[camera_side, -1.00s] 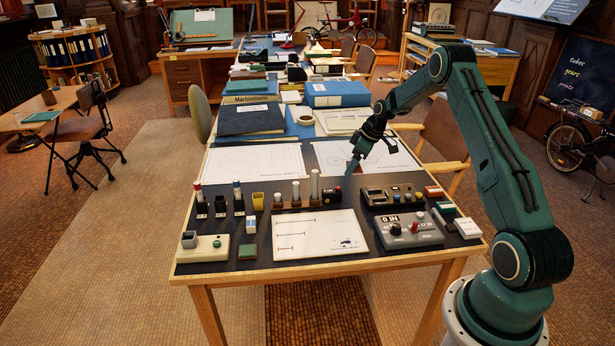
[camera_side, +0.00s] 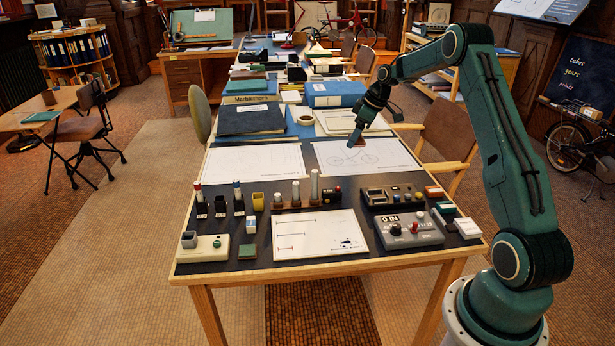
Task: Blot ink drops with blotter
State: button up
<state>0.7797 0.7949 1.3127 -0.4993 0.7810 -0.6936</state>
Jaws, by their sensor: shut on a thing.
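My gripper (camera_side: 357,138) is over the back edge of the right-hand drawing sheet, which shows a bicycle drawing (camera_side: 352,158). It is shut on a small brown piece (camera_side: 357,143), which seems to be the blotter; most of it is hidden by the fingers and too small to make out. Dark blue ink spots (camera_side: 348,243) lie on the right part of the white front sheet (camera_side: 300,240), which also has several short ruled lines. My gripper is well behind that sheet, apart from the spots.
Blue books (camera_side: 337,95) are piled behind.

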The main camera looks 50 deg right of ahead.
jog(key=o, duration=0.3)
jog(key=shift+c, duration=0.6)
jog(key=shift+a+f, duration=0.45)
jog(key=shift+a, duration=0.05)
jog(key=shift+s+a+f, duration=1.8)
jog(key=shift+a+f, duration=0.3)
jog(key=shift+a, duration=1.1)
jog(key=shift+s+a+f, duration=1.8)
jog(key=shift+a+f, duration=0.35)
jog(key=shift+a, duration=1.1)
jog(key=shift+s+a+f, duration=1.8)
jog(key=shift+a+f, duration=0.3)
jog(key=shift+a, duration=1.1)
jog(key=shift+f, duration=0.2)
jog(key=shift+f, duration=2.15)
